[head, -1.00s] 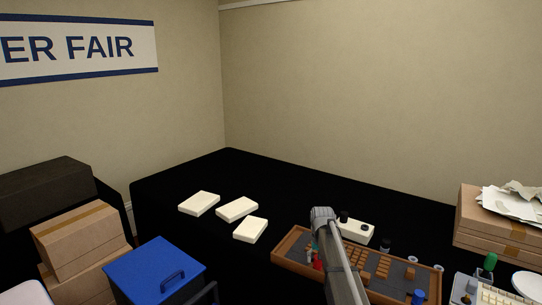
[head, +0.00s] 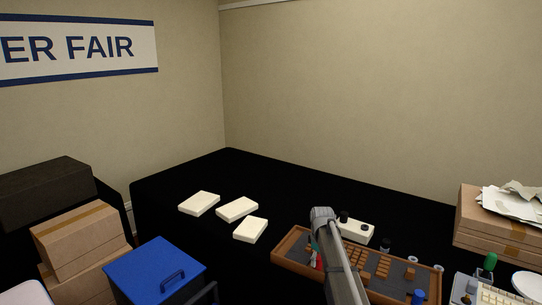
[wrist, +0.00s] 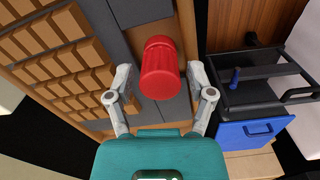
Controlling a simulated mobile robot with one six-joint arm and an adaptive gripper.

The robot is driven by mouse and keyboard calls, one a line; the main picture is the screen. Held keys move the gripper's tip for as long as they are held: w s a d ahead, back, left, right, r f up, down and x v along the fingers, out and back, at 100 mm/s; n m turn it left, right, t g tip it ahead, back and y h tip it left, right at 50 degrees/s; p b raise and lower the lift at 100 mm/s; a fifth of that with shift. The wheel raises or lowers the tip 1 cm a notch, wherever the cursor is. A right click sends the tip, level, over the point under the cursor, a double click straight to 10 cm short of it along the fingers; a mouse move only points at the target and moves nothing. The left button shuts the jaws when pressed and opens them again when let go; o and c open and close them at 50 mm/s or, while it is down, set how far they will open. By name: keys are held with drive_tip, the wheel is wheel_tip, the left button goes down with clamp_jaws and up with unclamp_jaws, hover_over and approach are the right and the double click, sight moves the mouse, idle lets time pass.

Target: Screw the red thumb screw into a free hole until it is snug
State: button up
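My gripper (wrist: 160,72) has a teal body and two grey fingers, spread on either side of the screw. A narrow gap shows between each finger and the red head, so the gripper looks open. In the head view a little red (head: 319,262) shows beside my arm, which hides most of the gripper. The tray's wooden rim (head: 288,240) is visible there. I cannot make out a free hole.
A cream device (head: 355,231) with dark knobs stands just behind the tray. Three cream slabs (head: 237,209) lie to the left on the black table. A blue box (head: 155,272) is at front left, cartons (head: 485,235) at right. The table behind the slabs is clear.

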clamp_jaws()
drive_tip(key=shift+o, duration=1.9)
unclamp_jaws()
drive_tip(key=shift+m, duration=0.6)
drive_tip(key=m, duration=0.4)
drive_tip(key=shift+m, duration=2.9)
